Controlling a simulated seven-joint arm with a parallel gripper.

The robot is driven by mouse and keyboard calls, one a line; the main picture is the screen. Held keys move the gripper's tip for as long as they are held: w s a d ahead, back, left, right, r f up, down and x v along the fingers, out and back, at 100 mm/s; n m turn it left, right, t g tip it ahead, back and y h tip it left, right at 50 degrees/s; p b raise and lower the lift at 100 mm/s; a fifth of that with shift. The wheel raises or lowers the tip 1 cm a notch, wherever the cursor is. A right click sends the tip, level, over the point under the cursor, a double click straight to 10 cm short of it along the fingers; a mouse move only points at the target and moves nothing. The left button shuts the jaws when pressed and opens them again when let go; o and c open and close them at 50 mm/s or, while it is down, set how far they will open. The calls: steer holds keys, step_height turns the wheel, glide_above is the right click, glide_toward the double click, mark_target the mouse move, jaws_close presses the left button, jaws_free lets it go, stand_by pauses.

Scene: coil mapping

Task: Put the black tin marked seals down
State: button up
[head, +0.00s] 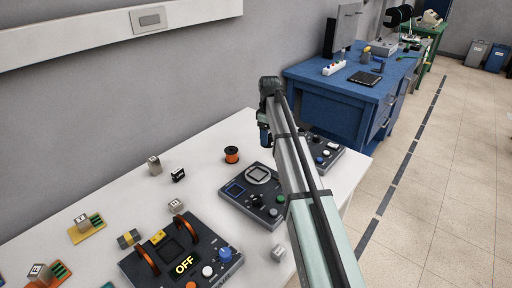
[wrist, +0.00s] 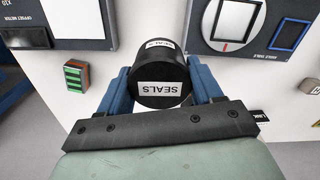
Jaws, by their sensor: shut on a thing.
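The black tin marked seals (wrist: 165,52) is a short black cylinder in the wrist view, with white labels reading SEALS on its end and side. My gripper (wrist: 160,85) has its two blue fingers shut on the tin, one on each side. In the head view my gripper (head: 265,132) is over the far part of the white table (head: 115,205), beyond the dial device. I cannot make out the tin in the head view. I cannot tell whether its underside touches the table.
In the wrist view, a panel with a round dial (wrist: 275,28) is right of the tin, and a small green-and-orange block (wrist: 76,76) is left.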

steer(key=w+a, duration=0.6)
steer(key=w, duration=0.6)
steer(key=shift+m, duration=0.3)
steer(key=shift+s+a+f, duration=0.1)
steer(key=shift+f, duration=4.65)
steer(key=shift+f, duration=0.15)
steer(key=o, duration=1.1)
step_height(320, 180, up, 12)
steer(key=shift+r, duration=0.2)
